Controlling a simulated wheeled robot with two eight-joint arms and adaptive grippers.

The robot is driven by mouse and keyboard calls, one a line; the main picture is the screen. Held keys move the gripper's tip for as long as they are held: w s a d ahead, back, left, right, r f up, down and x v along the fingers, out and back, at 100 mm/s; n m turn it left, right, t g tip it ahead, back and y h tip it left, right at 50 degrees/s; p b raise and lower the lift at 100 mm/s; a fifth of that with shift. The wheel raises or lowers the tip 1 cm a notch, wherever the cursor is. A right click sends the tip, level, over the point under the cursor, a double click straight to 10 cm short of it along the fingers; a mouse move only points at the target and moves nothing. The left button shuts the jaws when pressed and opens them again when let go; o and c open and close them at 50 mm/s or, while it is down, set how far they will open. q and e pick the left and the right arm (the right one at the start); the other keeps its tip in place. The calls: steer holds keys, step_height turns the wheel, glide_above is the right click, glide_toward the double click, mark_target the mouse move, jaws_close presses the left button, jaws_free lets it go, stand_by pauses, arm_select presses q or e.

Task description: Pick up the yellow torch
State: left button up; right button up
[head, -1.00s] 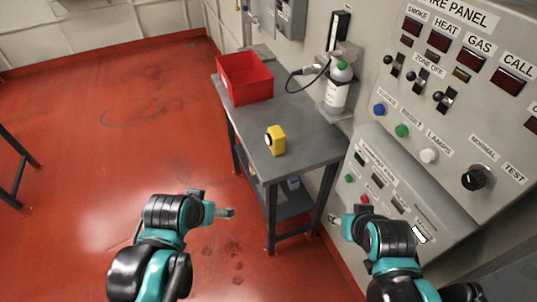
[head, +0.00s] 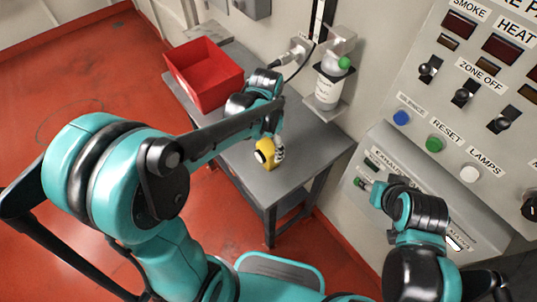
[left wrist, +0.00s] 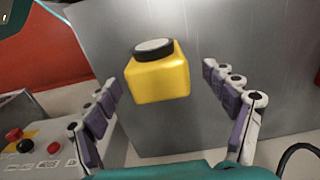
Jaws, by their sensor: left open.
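The yellow torch (head: 264,153), with a round black and white face, stands on the grey table (head: 302,160) near its front edge. In the left wrist view the torch (left wrist: 160,80) is between and just beyond the two fingers of my left gripper (left wrist: 165,88). That gripper is open, with a gap visible on both sides of the torch. In the head view my left gripper (head: 278,150) is at the torch's right side and partly hidden by my arm. My right gripper (head: 364,184) is in front of the control panel, small and partly hidden by its own wrist.
A red bin (head: 208,80) stands on the table's far left. A white bottle with a green cap (head: 332,82) sits on a wall bracket behind the table. The fire panel (head: 470,110) with switches and buttons rises at the right.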

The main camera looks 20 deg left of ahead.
arm_select(q)
steer(key=f+b, duration=0.1)
steer(key=f, duration=0.1)
steer(key=f+b, duration=0.1)
steer(key=f, duration=0.2)
steer(key=shift+w+d, duration=0.1)
steer(key=shift+d, duration=0.1)
steer(key=shift+r, duration=0.1)
steer(key=shift+c, duration=0.5)
steer(key=c, duration=1.4)
steer(key=shift+c, duration=0.2)
